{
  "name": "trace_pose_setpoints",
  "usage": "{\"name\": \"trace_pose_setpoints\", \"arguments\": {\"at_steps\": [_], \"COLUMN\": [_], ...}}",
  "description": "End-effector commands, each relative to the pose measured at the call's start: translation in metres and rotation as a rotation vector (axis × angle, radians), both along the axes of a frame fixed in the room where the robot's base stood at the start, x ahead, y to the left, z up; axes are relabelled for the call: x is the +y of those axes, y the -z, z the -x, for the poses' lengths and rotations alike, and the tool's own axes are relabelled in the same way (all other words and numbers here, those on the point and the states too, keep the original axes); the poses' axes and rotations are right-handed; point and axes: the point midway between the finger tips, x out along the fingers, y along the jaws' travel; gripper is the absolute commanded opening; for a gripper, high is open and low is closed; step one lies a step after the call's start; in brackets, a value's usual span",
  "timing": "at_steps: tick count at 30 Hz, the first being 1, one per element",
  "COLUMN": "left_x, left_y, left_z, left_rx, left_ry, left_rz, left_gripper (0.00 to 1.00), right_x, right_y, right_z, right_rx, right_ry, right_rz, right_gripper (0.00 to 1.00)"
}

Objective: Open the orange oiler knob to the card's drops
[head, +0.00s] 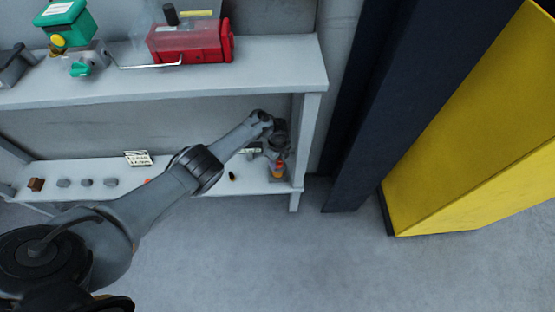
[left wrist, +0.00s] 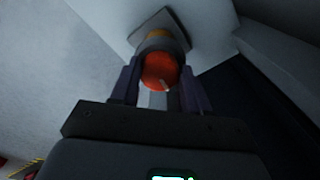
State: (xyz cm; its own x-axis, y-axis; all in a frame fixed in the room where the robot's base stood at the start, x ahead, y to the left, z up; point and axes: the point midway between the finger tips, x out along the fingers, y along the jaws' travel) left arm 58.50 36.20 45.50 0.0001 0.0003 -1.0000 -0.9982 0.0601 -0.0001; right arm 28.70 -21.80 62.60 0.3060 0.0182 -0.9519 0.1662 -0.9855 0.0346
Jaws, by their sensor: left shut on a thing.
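The orange oiler knob (left wrist: 160,71) sits between my left gripper's two fingers in the left wrist view, with a pale mark on its face. In the head view the oiler (head: 278,170) stands on the lower shelf at its right end, with orange on top and amber below. My left gripper (head: 279,155) reaches down onto it from above and is shut on the knob. A small card (head: 250,151) lies behind the arm near the oiler, partly hidden, and its writing is too small to read. My right gripper is not in view.
The lower shelf (head: 215,186) also holds a white card (head: 138,158), a brown block (head: 36,184) and several small grey pieces. The upper shelf (head: 260,75) overhangs it, carrying a red box (head: 190,42) and a green-topped valve unit (head: 68,25). A shelf post (head: 297,150) stands close right of the oiler.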

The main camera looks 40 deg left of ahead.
Motion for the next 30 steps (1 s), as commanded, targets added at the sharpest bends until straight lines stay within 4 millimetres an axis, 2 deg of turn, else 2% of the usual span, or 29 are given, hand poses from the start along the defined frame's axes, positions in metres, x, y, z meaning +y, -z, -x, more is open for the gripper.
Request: {"name": "trace_pose_setpoints", "arguments": {"at_steps": [3, 4, 9, 20, 23, 30], "left_x": [0.0, 0.0, 0.0, 0.0, 0.0, 0.0], "left_y": [0.001, 0.001, 0.001, -0.006, -0.016, -0.057], "left_z": [0.0, 0.0, 0.0, 0.0, 0.0, 0.0], "left_rx": [0.001, 0.001, 0.001, 0.0, 0.0, -0.001], "left_ry": [-0.001, -0.001, -0.001, -0.001, 0.0, 0.0], "left_rz": [0.0, 0.0, 0.0, 0.0, 0.0, 0.0], "left_gripper": [0.15, 0.49, 0.71, 0.71, 0.71, 0.71], "right_x": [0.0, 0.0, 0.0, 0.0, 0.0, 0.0], "right_y": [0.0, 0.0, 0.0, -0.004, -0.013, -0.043], "right_z": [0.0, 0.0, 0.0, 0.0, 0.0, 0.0], "right_rx": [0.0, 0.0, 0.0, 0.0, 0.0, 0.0], "right_ry": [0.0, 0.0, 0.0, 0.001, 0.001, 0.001], "right_rz": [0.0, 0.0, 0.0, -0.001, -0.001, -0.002], "right_gripper": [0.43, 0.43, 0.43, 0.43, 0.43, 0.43]}}
